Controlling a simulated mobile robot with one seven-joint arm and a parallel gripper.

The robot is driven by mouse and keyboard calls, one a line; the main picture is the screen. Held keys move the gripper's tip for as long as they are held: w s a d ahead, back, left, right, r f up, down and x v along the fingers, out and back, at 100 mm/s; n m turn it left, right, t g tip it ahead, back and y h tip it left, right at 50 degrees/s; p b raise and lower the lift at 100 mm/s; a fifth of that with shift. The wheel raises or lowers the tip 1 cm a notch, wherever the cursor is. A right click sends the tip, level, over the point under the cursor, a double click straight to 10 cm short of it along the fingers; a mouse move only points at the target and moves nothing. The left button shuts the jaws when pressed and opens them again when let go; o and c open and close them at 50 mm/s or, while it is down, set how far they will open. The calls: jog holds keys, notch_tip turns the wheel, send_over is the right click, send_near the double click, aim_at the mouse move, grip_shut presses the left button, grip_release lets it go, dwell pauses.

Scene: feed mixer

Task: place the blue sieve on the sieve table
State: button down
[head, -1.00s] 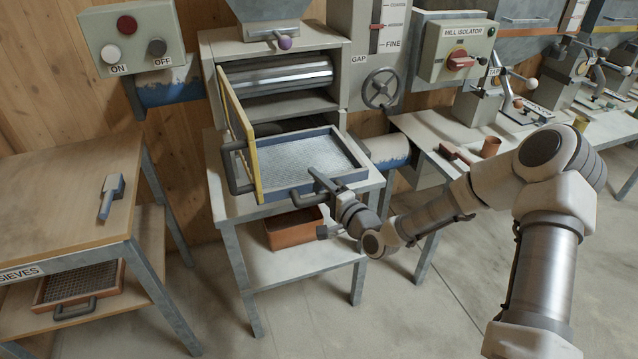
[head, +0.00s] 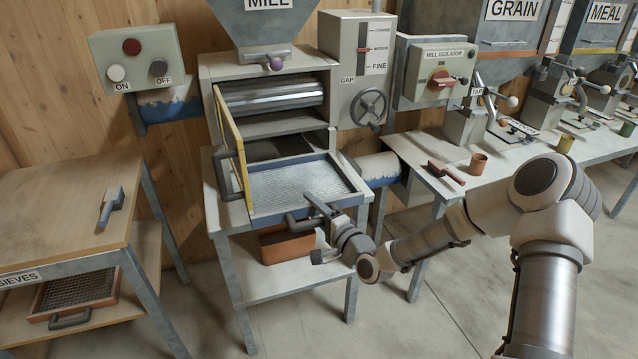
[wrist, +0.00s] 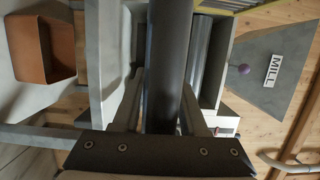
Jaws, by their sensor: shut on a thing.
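The blue sieve (head: 297,187), a blue-framed tray with a pale mesh, sits level in the mill's lower opening, below the steel roller. Its dark handle (head: 296,220) sticks out at the front. My gripper (head: 318,211) is shut on this handle. In the wrist view the dark bar of the handle (wrist: 168,50) runs between the fingers of my gripper (wrist: 160,110). The sieve table (head: 48,205), a wooden-topped table labelled SIEVES, stands at the left. A small blue-grey tool lies on its top, and the rest of the top is bare.
A yellow-edged guard (head: 233,150) stands swung open at the sieve's left side. A terracotta bin (head: 287,246) is on the shelf below. A brown-framed sieve (head: 75,292) lies on the sieve table's lower shelf. The grain bench (head: 520,150) is at the right.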

aim_at(345, 201)
jog(key=shift+r, duration=0.15)
jog(key=d+r+m+t+h+p, duration=0.1)
jog(key=d, duration=0.1)
jog(key=s+d+r+m+h+p, duration=0.1)
jog(key=d+p, duration=0.1)
jog(key=d, duration=0.1)
jog(key=d+r+m+t+h+p, duration=0.1)
jog(key=d+h+p, duration=0.1)
jog(key=shift+s+d+r+t, duration=0.15)
jog(key=shift+s+d+t, duration=0.15)
jog(key=shift+s+d, duration=0.1)
jog(key=s+d+r+m+h+p, duration=0.1)
jog(key=s+d+m+h+p, duration=0.1)
jog(key=d, duration=0.4)
jog(key=s+d+r+m+t+h+p, duration=0.1)
jog(key=s+d+r+m+h+p, duration=0.1)
jog(key=d+h, duration=0.3)
jog(key=shift+s+d+r+m+t+h+p, duration=0.15)
jog(key=shift+s+d+m+t+h+p, duration=0.15)
jog(key=shift+s+d+m+p, duration=0.6)
jog(key=shift+d+n, duration=0.25)
jog(key=shift+n, duration=0.15)
